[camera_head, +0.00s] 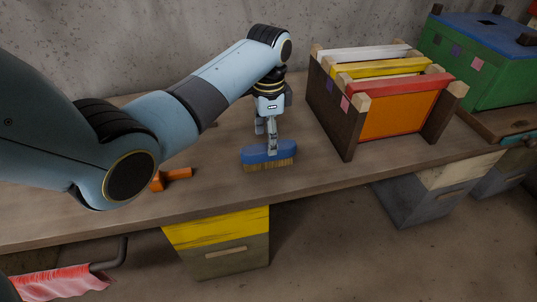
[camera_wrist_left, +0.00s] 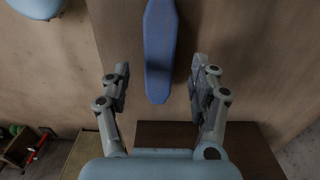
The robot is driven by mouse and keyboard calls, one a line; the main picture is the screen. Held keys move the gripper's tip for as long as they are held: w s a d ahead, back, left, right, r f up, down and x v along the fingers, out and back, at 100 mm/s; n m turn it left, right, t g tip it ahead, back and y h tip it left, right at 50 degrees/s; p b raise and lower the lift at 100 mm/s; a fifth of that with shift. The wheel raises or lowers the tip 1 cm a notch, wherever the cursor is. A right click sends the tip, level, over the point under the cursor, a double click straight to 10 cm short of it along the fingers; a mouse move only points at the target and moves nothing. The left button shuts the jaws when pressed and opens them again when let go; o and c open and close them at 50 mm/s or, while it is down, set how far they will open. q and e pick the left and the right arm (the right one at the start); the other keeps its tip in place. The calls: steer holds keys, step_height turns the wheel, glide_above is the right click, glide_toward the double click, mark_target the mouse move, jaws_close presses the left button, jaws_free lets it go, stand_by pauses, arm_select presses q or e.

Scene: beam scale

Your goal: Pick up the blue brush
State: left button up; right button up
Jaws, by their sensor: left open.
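The blue brush (camera_head: 268,152), with tan bristles along its lower side, is on the wooden workbench (camera_head: 215,196), near its front edge. My left gripper (camera_head: 268,132) points down at the brush, its near finger overlapping the top of it in the head view. In the left wrist view the brush (camera_wrist_left: 160,45) shows as a long blue bar. Its near end lies between the spread fingers of my left gripper (camera_wrist_left: 161,82), with a gap on both sides. The gripper is open and empty. I cannot tell whether a finger touches the brush. My right gripper is not in view.
A wooden rack (camera_head: 332,112) with coloured frames stands right of the brush. A green box with a blue lid (camera_head: 478,33) is farther right. An orange tool (camera_head: 172,179) lies left of the brush, partly behind my arm. A concrete wall (camera_head: 150,35) closes the back.

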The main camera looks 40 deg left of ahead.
arm_select(q)
steer(key=f, duration=0.3)
steer(key=shift+w+d+f, duration=0.1)
steer(key=shift+d+f, duration=0.1)
steer(key=shift+f, duration=0.1)
steer(key=shift+c, duration=0.3)
jaws_close()
steer(key=shift+r, duration=0.1)
step_height(320, 180, up, 4)
steer(key=shift+r, duration=0.15)
steer(key=w+d+r, duration=0.1)
steer(key=d+r, duration=0.5)
steer(key=d, duration=0.5)
steer(key=shift+w+d+r, duration=0.25)
steer(key=shift+w+r, duration=0.05)
